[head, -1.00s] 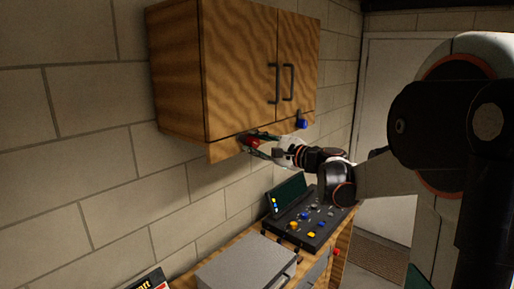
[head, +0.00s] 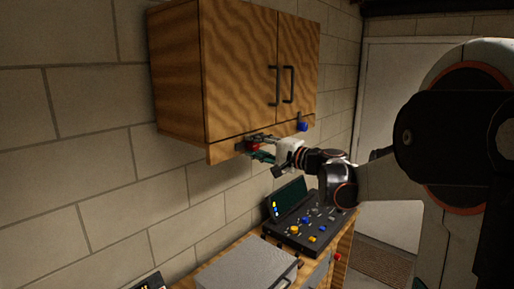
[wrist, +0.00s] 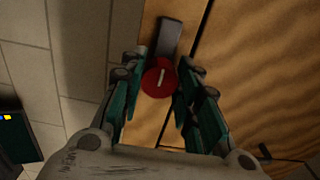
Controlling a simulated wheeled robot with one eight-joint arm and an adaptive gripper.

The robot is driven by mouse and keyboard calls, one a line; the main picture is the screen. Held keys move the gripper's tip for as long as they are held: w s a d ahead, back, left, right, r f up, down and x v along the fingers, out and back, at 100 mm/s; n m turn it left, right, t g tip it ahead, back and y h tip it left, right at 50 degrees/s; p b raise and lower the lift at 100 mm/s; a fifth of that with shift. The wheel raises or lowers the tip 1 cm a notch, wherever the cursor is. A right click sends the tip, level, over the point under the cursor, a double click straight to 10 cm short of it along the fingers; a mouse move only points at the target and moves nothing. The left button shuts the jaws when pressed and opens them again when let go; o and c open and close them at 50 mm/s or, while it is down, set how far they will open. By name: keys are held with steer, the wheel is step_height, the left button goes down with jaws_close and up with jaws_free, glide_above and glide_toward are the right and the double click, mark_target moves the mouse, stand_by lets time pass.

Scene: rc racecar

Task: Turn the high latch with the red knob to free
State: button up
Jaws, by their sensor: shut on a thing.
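The high latch's red knob (head: 254,147) is on the strip under the wall cabinet's left door. In the wrist view the round red knob (wrist: 159,80), with a pale line on its face, sits between my fingers. The latch's dark grey bar (wrist: 170,38) runs up from the knob in that view. My gripper (head: 262,152) reaches in from the right and is shut on the knob; in the wrist view its green fingers (wrist: 163,72) flank the knob on both sides. The fingers partly hide the latch in the head view.
A wooden cabinet (head: 240,70) with two closed doors and dark handles hangs on the block wall. A blue knob (head: 302,126) sits farther right on its lower edge. Below are a control console (head: 305,220) and a grey box (head: 245,268) on a bench.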

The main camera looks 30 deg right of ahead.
stand_by(0.3)
steer(key=o, duration=1.1)
steer(key=shift+c, duration=0.2)
steer(key=v, duration=1.2)
